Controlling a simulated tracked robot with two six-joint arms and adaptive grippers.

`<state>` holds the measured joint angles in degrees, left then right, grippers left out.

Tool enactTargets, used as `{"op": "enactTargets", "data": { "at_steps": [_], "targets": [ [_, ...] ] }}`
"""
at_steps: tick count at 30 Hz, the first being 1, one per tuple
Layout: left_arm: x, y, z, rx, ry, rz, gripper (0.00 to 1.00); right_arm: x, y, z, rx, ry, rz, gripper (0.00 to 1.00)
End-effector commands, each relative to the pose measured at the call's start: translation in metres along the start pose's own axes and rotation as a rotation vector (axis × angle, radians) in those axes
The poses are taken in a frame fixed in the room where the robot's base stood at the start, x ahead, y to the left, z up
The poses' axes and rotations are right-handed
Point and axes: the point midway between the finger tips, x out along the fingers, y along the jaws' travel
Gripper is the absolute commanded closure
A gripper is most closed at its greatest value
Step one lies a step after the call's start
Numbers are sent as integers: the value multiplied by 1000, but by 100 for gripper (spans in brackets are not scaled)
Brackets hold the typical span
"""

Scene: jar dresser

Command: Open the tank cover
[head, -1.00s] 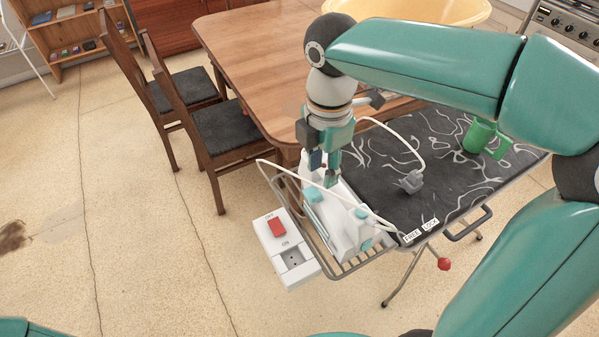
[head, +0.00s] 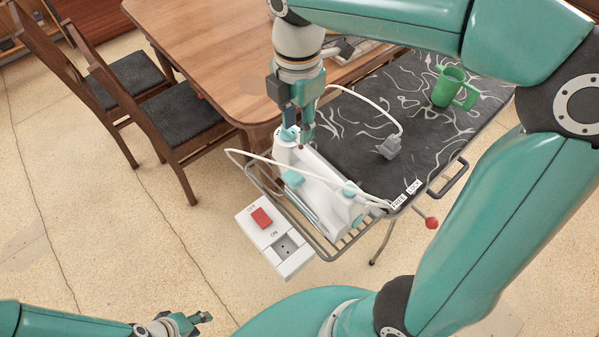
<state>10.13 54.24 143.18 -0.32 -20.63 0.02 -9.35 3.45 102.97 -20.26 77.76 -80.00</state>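A white steam iron (head: 318,195) with teal parts lies on the wire rack at the near end of the ironing board. A small light-teal cap (head: 289,134), which looks like the tank cover, shows at the iron's far end. My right gripper (head: 299,132) points down over that end. Its two fingers are apart, one just above the cap and one beside it. They partly hide the cap, and I cannot tell whether they touch it. My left gripper (head: 196,321) is low at the bottom left, far from the iron; its finger gap is unclear.
The dark patterned ironing board (head: 345,125) holds a grey plug (head: 390,147) and a green mug (head: 448,88). A white cord loops around the iron. A switch box with a socket (head: 273,237) is beside the rack. A wooden table (head: 205,50) and chairs stand behind.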

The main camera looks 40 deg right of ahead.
Motion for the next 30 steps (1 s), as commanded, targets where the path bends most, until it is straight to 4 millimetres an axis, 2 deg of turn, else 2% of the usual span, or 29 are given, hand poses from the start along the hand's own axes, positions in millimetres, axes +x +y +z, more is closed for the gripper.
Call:
{"op": "enactTargets", "data": {
  "at_steps": [5, 11, 24, 30],
  "targets": [
    [0, 0, 0, 0, 0, 0, 60, 2, 0, -1, -2, 0, -1, 64],
    [1, 0, 0, 0, 0, 0, 60, 22, 0, -1, -2, 0, -5, 64],
    [3, -1, 0, 0, 0, 0, 60, 113, -1, -1, -2, 0, -7, 64],
    [4, -1, 0, 0, 0, 0, 60, 148, 0, -1, -3, 1, -5, 64]
  ]
}}
